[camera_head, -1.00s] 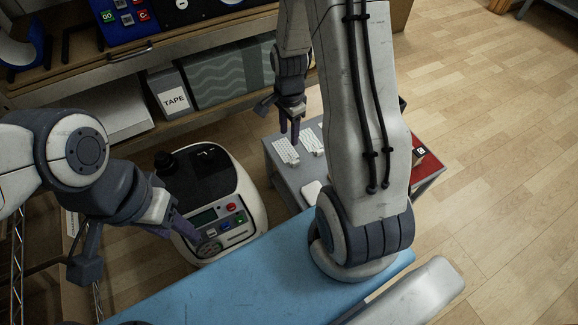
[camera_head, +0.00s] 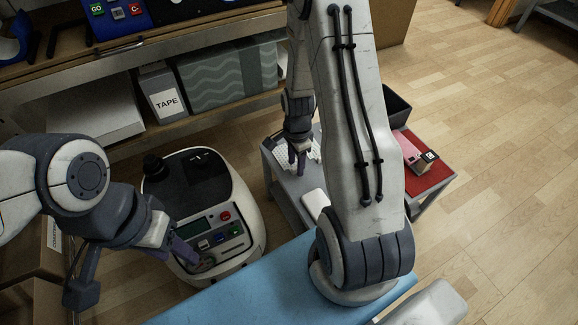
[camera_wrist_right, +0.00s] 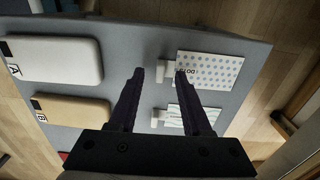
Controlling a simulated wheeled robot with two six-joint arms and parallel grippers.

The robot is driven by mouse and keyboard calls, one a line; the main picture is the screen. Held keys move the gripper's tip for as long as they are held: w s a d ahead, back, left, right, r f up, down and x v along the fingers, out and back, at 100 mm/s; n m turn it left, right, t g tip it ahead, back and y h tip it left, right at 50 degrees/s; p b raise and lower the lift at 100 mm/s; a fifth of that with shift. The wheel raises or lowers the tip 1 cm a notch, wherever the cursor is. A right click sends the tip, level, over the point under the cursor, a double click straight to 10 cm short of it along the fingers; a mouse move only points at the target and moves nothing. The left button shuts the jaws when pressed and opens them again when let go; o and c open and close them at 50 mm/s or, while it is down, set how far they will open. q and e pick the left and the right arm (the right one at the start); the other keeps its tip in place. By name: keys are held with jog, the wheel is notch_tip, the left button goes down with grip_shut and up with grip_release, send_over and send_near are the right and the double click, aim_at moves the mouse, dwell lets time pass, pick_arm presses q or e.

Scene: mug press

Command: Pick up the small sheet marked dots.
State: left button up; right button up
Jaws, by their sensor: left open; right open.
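The small sheet marked dots (camera_wrist_right: 218,68) is white with blue dots and lies on the grey table top (camera_wrist_right: 140,48), with a small white tab at its left edge. My right gripper (camera_wrist_right: 159,76) is open above the table. In the right wrist view its right fingertip overlaps the left edge of the dots sheet. The gap between the fingers shows bare table and the tab; I cannot tell the height. In the head view the right gripper (camera_head: 297,170) points down at the table. My left gripper (camera_head: 135,268) is open, by the white machine.
A second sheet with green wavy lines (camera_wrist_right: 205,117) lies below the dots sheet. A white pad (camera_wrist_right: 60,60) and a tan pad (camera_wrist_right: 75,110) lie on the left. The white machine (camera_head: 245,190) with buttons and the blue surface (camera_head: 240,293) are nearby.

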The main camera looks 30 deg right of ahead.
jog(key=shift+f, duration=0.6)
pick_arm(q)
jog(key=shift+f, duration=0.25)
pick_arm(e)
jog(key=shift+r, duration=0.1)
grip_shut()
